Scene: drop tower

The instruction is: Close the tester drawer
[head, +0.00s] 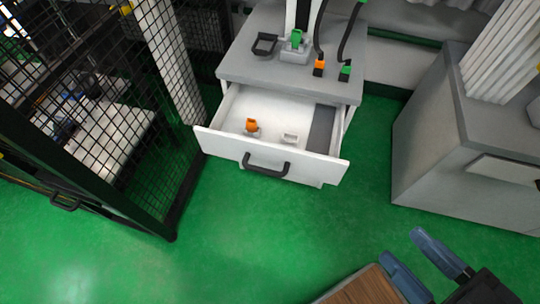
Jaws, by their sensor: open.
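The tester drawer (225,144) is white and stands pulled out from the grey tester cabinet (245,66) in the upper middle of the head view. Its black bar handle (266,166) is on the front panel. Inside lie an orange part (252,126), a small white part (290,138) and a dark grey strip on the right. My gripper (412,262) is at the lower right, its two blue-grey fingers apart with nothing seen between them. It is well away from the drawer, to its lower right in the picture.
A black mesh fence (130,130) stands left of the drawer. A grey cabinet (435,145) stands on the right. A wooden surface (365,287) shows at the bottom edge near my gripper. Green floor in front of the drawer is clear.

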